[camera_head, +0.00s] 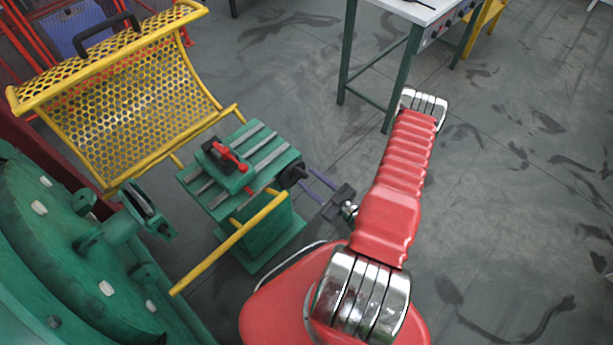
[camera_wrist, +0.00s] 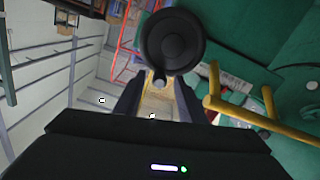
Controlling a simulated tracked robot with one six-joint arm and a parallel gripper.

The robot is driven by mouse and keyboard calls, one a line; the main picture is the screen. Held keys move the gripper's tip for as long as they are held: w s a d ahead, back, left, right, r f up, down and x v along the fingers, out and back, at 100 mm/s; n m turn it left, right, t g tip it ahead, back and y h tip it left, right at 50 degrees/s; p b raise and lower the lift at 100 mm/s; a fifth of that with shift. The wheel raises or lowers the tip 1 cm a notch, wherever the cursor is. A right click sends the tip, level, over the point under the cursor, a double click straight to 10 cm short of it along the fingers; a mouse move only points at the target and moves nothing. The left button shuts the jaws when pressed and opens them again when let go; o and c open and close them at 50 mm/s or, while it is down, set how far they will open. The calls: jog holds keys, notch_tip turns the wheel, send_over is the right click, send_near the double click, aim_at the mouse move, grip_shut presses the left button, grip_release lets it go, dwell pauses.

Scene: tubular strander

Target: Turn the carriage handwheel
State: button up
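The carriage handwheel (camera_head: 293,175) is a small black wheel on the right side of the green carriage (camera_head: 240,170). In the wrist view, the handwheel (camera_wrist: 174,42) is a dark disc with a round hub at top centre. Its short grey-tipped handle (camera_wrist: 158,80) shows at the wheel's lower edge, between my finger tips in the picture. My gripper (camera_head: 312,181) is just right of the wheel in the head view, its two fingers pointing at it. In the wrist view my gripper (camera_wrist: 159,88) is open, with a gap on both sides of the handle. Contact cannot be told.
A yellow mesh guard (camera_head: 130,100) stands raised behind the carriage. A yellow rail (camera_head: 230,240) runs in front of it, and the green machine drum (camera_head: 60,250) is at left. A white-topped table (camera_head: 410,10) stands at the back. The floor at right is clear.

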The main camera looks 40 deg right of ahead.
jog(key=shift+w+a, duration=0.25)
jog(key=shift+w, duration=0.9)
jog(key=shift+c, duration=0.3)
grip_shut()
